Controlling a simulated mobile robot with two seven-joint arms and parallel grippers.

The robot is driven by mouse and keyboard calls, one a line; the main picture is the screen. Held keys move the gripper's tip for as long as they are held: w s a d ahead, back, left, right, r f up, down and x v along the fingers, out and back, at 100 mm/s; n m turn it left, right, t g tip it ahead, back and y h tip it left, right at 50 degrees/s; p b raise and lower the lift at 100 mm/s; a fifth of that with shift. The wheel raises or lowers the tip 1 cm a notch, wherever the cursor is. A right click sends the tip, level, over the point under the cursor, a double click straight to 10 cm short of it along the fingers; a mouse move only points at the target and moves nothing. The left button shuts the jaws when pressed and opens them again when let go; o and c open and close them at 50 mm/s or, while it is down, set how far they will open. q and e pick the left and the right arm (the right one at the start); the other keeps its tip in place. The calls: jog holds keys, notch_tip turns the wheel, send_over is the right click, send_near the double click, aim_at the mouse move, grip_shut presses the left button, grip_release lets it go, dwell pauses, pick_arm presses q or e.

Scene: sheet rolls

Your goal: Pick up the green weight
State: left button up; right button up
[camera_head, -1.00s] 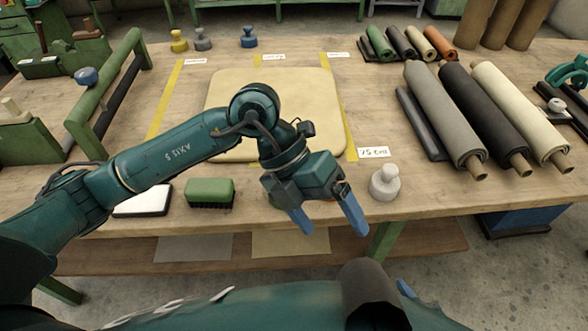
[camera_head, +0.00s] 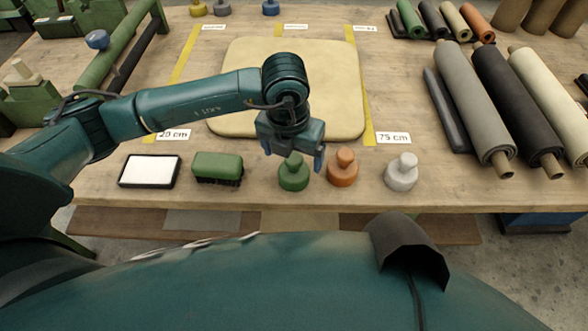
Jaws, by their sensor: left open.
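The green weight (camera_head: 294,174) stands upright on the table near its front edge, a round body with a knob on top. My left gripper (camera_head: 293,152) is open, with its blue fingers pointing down just above and behind the green weight's knob. From this view I cannot tell whether the fingers are level with the knob or above it. The gripper appears empty. My right gripper is not in view.
An orange weight (camera_head: 342,168) stands close to the right of the green one, and a white weight (camera_head: 401,173) farther right. A green brush (camera_head: 217,167) and a white pad (camera_head: 150,171) lie to the left. A cream sheet (camera_head: 230,75) lies behind.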

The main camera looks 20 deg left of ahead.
aim_at(295, 157)
pick_arm(q)
jog(key=f, duration=0.4)
jog(key=shift+w+d+f+p, duration=0.1)
jog(key=shift+w+f+p, duration=0.2)
jog(key=shift+w, duration=0.1)
jog(key=c, duration=1.8)
jog(key=shift+w+r, duration=0.1)
jog(key=shift+r, duration=0.05)
grip_shut()
